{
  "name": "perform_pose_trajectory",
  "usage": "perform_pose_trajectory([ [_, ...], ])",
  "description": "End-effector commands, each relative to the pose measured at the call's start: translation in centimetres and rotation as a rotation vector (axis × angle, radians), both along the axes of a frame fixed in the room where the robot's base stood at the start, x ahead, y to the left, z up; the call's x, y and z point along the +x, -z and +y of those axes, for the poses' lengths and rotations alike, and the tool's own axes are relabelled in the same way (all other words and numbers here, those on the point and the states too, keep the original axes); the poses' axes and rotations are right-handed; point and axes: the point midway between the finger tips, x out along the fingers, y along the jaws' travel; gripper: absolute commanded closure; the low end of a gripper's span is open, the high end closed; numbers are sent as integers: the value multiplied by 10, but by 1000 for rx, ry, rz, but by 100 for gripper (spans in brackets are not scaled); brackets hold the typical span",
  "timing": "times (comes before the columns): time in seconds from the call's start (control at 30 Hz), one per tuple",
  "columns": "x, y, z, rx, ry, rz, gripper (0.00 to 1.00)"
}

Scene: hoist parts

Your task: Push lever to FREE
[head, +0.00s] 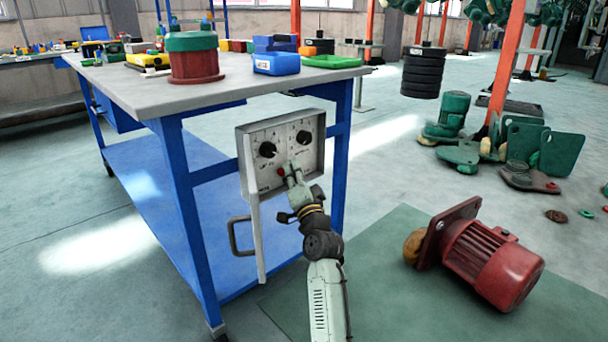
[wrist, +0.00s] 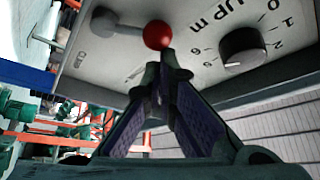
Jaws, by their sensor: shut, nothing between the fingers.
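The lever has a red ball end (wrist: 158,35) and a grey rod (wrist: 122,28) running left to its pivot in the wrist view. It sits on the face of a grey control box (head: 256,185) fixed at the blue workbench's end; the red ball (head: 281,171) also shows in the head view. My gripper (wrist: 168,54) is shut and empty, its fingertips right by the ball's lower edge. I cannot tell whether they touch it. In the head view my gripper (head: 292,168) is in front of the panel and covers part of it. I cannot read a FREE mark.
The box has two black knobs, a left one (head: 267,149) and a right one (head: 304,137). Its door (head: 252,210) stands open at the left, with a handle (head: 238,236). A red motor (head: 490,265) lies on the green mat (head: 385,290) at the right.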

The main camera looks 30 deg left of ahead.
Motion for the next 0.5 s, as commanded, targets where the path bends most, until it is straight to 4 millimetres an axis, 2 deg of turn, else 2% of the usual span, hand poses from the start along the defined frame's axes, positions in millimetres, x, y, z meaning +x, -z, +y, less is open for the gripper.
perform_pose_trajectory([
  [0.5,-10,3,7,1,0,1,100],
])
